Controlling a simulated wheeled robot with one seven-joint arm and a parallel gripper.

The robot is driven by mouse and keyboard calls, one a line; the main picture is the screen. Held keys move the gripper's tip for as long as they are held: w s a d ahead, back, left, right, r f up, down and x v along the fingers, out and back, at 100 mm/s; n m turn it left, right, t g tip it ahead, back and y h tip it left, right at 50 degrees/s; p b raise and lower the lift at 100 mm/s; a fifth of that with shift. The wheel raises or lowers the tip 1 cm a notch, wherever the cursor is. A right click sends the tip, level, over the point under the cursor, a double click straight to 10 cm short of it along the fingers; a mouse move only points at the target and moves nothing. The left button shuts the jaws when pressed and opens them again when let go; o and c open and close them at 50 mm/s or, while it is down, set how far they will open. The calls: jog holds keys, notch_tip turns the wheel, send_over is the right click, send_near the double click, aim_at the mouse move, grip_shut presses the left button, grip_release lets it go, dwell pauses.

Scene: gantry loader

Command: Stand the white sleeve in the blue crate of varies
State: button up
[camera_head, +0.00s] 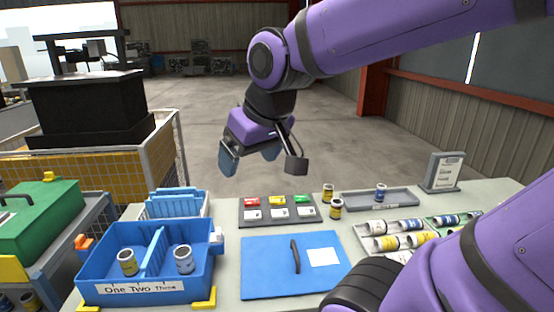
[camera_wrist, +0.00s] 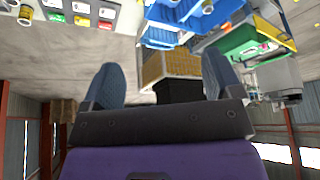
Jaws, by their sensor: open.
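The blue crate (camera_head: 205,285) stands at the left front of the table, with a divider and a label reading "One Two Three". A yellow-banded sleeve (camera_head: 128,263) stands in its left compartment. A whitish sleeve with a dark blue part (camera_head: 184,260) stands in its right compartment. Other white-and-dark sleeves (camera_head: 378,227) lie in a pale tray at the right; which one the task means I cannot tell. My gripper (camera_head: 250,156) is open and empty, raised above the back of the table, touching nothing. Its two blue fingers spread apart in the wrist view (camera_wrist: 163,72).
A blue mat (camera_head: 265,280) with a dark handle and white card lies centre front. Behind are a dark panel (camera_head: 268,222) with coloured blocks, standing sleeves (camera_head: 335,208), a grey tray (camera_head: 403,203) and a sign (camera_head: 442,171). A green case (camera_head: 40,215) stands left.

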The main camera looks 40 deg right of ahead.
jog(key=s+r, duration=0.1)
jog(key=s, duration=0.5)
jog(key=shift+s+d, duration=0.15)
jog(key=shift+d, duration=0.2)
dwell(0.7)
